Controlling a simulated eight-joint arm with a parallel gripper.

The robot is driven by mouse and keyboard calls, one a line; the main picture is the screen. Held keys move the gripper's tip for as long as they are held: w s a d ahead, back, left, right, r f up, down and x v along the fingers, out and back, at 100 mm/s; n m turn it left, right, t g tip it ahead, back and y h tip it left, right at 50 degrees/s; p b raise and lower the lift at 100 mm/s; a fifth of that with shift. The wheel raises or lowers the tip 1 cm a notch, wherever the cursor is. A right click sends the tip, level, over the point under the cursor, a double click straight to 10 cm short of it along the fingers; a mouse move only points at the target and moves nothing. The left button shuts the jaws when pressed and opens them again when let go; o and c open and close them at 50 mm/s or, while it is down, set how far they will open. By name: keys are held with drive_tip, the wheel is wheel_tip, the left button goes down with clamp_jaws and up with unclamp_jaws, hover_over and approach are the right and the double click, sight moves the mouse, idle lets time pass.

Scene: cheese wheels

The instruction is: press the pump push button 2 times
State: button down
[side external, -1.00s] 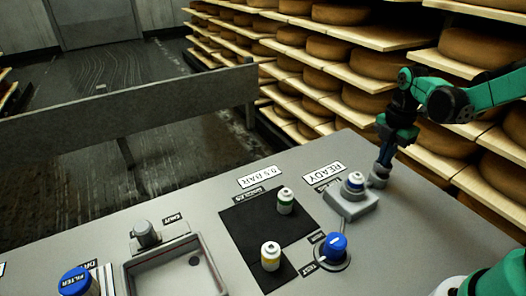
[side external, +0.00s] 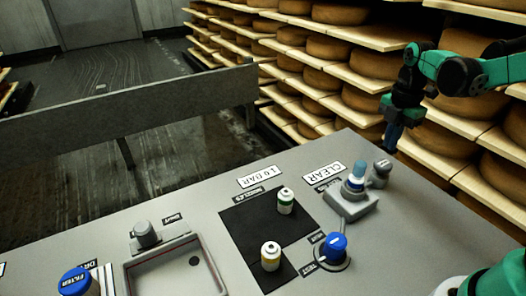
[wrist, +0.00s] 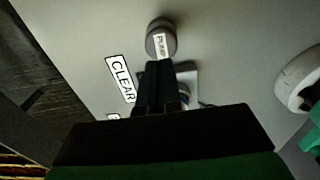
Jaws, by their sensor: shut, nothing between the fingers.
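The pump push button (side external: 379,172) is a grey round knob at the back right corner of the grey panel. In the wrist view the pump button (wrist: 160,30) shows a "PUMP" label, just beyond my fingertips. My gripper (side external: 391,146) is shut and empty, pointing down above the button with a visible gap. In the wrist view my gripper (wrist: 160,66) has its two dark fingers together.
A nozzle on a grey block (side external: 350,205) stands beside the button, with a light blue column on top. A blue knob (side external: 334,245), two small capped bottles on a black mat (side external: 245,227), a sink tray (side external: 150,272) and a blue filter knob (side external: 75,281) occupy the panel.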

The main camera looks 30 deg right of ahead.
sight(383, 163)
wheel_tip(383, 163, up, 8)
drive_tip(key=shift+r, duration=0.2)
idle(0.7)
drive_tip(key=s+a+f+m+t, duration=0.1)
drive_tip(key=a+f+m+t, duration=0.1)
drive_tip(key=a+m, duration=0.4)
drive_tip(key=s+a+f+m+t, duration=0.2)
drive_tip(key=a+m+t, duration=0.3)
drive_tip(key=m, duration=0.7)
drive_tip(key=shift+s+a+f, duration=0.25)
drive_tip(key=shift+a+f, duration=0.05)
drive_tip(key=shift+a, duration=0.65)
